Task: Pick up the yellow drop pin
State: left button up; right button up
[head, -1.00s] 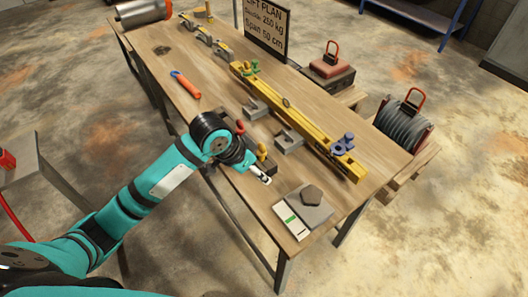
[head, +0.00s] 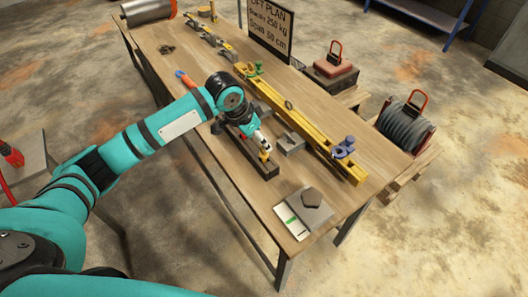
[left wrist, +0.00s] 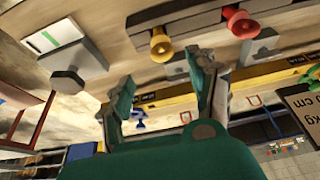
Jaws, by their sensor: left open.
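The yellow drop pin (head: 264,155) stands in a long dark holder (head: 267,171) on the workbench. It also shows in the left wrist view (left wrist: 161,46), with its wider head toward the camera. My left gripper (head: 262,143) is right by the pin in the head view. In the left wrist view its two fingers (left wrist: 162,70) are spread apart, with the pin just beyond the tips and nothing held. I cannot tell whether a finger touches the pin. A red pin (left wrist: 241,23) sits beside it in the same holder. My right gripper is not in view.
Grey blocks (head: 290,145) and a long yellow beam (head: 305,120) lie just past the gripper. A grey plate with a dark knob (head: 312,199) and a white device (head: 293,222) sit at the near end. A sign (head: 270,30) stands at the back.

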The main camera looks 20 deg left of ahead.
aim_at(264, 157)
pick_arm(q)
jog(key=p+x, duration=0.1)
jog(key=x, duration=0.2)
jog(key=shift+a, duration=0.1)
jog(key=x, duration=0.1)
jog(key=p+x, duration=0.1)
jog(key=x, duration=0.1)
jog(key=shift+a+f, duration=0.2)
jog(key=shift+f, duration=0.1)
jog(key=shift+w+d+f, duration=0.1)
jog(key=shift+w+f, duration=0.1)
jog(key=shift+f, duration=0.25)
jog(key=shift+r, duration=0.1)
grip_shut()
